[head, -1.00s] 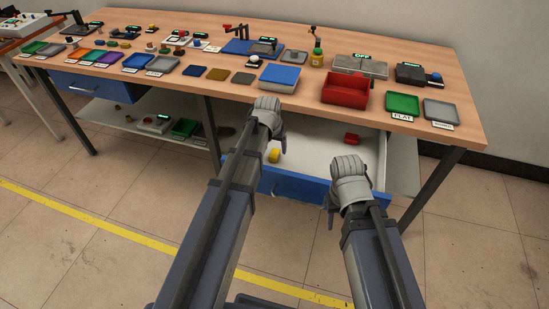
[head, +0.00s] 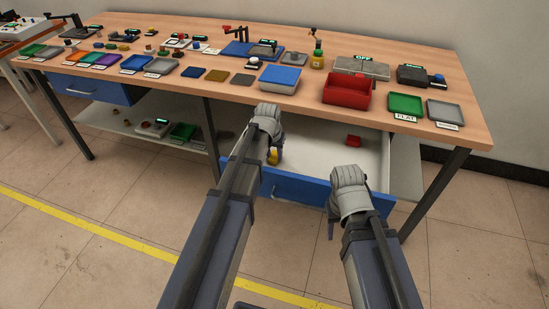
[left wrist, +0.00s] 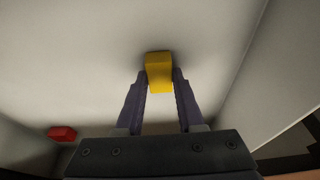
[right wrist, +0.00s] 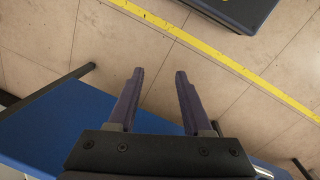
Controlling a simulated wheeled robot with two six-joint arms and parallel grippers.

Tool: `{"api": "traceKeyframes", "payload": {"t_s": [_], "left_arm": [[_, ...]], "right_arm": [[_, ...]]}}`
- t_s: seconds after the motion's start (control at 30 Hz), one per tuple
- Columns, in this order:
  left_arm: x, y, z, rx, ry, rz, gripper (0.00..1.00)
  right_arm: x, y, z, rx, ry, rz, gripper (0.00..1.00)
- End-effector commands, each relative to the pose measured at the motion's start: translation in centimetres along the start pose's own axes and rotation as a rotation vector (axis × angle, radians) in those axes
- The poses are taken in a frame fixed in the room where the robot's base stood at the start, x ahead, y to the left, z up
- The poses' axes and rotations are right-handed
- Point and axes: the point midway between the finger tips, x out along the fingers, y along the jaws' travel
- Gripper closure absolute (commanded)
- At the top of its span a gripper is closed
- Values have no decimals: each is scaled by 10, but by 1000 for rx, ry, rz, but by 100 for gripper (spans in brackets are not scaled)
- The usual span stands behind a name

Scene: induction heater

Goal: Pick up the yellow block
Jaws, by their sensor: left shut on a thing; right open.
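The yellow block (left wrist: 159,72) is between the two fingertips of my left gripper (left wrist: 160,84) in the left wrist view, with a finger touching each side. In the head view the block (head: 273,157) shows beside my left gripper (head: 273,150), partly hidden by it, inside the open drawer (head: 312,155). I cannot tell whether the block is off the drawer floor. My right gripper (right wrist: 157,75) is open and empty, in front of the drawer's blue front (head: 300,188).
A red block (head: 353,141) lies in the drawer, and it also shows in the left wrist view (left wrist: 62,134). The tabletop above holds a red bin (head: 346,92), a blue box (head: 280,79) and several trays. A closed blue drawer (head: 92,89) is at left.

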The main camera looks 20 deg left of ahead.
Motion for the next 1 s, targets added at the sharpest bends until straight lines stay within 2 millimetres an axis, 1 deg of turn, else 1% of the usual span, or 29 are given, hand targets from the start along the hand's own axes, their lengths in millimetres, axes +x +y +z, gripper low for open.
{"api": "traceKeyframes", "payload": {"t_s": [0.03, 0.23, 0.6, 0.73, 0.87, 1.0], "left_arm": [[0, 0, 0, 0, 0, 0, 78], [0, 0, 0, 0, 0, 0, 100], [0, 0, 0, 0, 0, 0, 100], [-3, 0, -1, 0, 0, 0, 100], [-12, 0, -3, 0, 0, 0, 100], [-27, 0, -8, 0, 0, 0, 100]], "right_arm": [[0, 0, 0, 0, 0, 0, 50], [0, 0, 0, 0, 0, 0, 50], [0, 0, 0, 0, 0, 0, 50], [-4, 0, 0, 0, 0, 0, 50], [-12, 1, 1, 0, 0, 0, 50], [-28, 3, 2, 0, 0, 0, 50]]}}
